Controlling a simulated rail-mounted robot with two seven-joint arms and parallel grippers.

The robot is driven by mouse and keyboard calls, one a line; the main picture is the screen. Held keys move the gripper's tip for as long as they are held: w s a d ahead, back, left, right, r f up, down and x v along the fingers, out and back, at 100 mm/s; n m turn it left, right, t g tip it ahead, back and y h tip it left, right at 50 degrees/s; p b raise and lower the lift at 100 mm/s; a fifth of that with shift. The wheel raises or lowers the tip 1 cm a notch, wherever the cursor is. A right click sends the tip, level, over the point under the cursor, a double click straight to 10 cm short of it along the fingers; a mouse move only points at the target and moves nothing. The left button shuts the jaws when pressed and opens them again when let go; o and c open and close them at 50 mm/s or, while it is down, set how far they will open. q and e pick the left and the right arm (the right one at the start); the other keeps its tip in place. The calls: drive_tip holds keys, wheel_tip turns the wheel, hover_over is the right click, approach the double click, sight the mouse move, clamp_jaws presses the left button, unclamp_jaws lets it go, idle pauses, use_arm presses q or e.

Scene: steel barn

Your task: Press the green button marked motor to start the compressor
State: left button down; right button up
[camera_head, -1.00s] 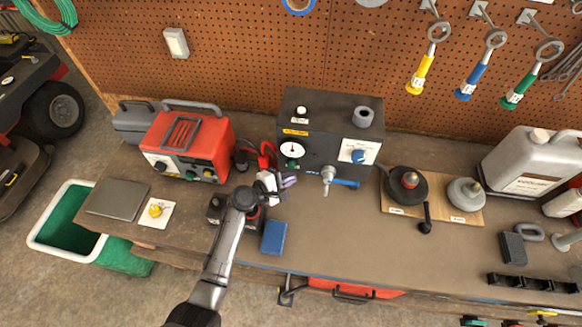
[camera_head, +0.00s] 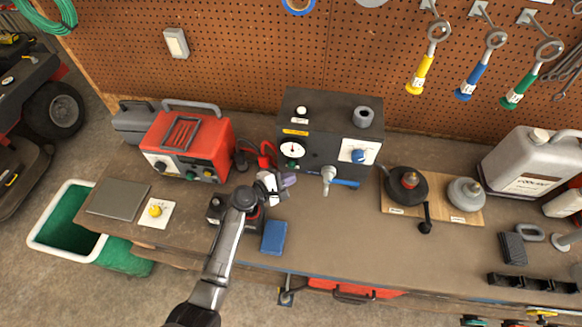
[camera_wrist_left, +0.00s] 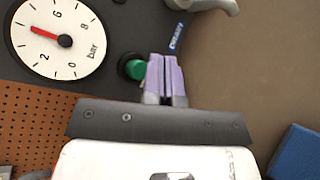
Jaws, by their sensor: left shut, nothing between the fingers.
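The compressor is a dark box (camera_head: 328,122) at the back of the bench, with a round white gauge (camera_head: 292,150) on its front. Below the gauge is the green button (camera_head: 291,163), small in the head view. In the left wrist view the green button (camera_wrist_left: 135,69) sits in a dark collar beside the gauge (camera_wrist_left: 55,38). My left gripper (camera_head: 289,180) is shut and empty, just in front of the box. In the wrist view its lilac fingertips (camera_wrist_left: 163,60) overlap the button's right edge; I cannot tell whether they touch it. The motor marking is not readable. My right gripper is not in view.
A red charger-like unit (camera_head: 187,145) stands to the left, with red and black clamps (camera_head: 266,155) between. A blue block (camera_head: 274,237) lies in front. The bench front right of it is clear.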

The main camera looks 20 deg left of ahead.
use_arm(q)
drive_tip(key=shift+w, duration=0.2)
idle(0.4)
drive_tip(key=shift+w, duration=0.3)
drive_tip(key=shift+w+a, duration=0.1)
idle(0.5)
drive_tip(key=shift+w+a+b, duration=0.1)
drive_tip(key=shift+w+b, duration=0.35)
drive_tip(key=shift+w, duration=0.15)
idle(0.4)
drive_tip(key=shift+s, duration=0.2)
drive_tip(key=shift+s+d+p, duration=0.2)
drive_tip(key=shift+s+p, duration=0.55)
drive_tip(key=shift+s, duration=0.25)
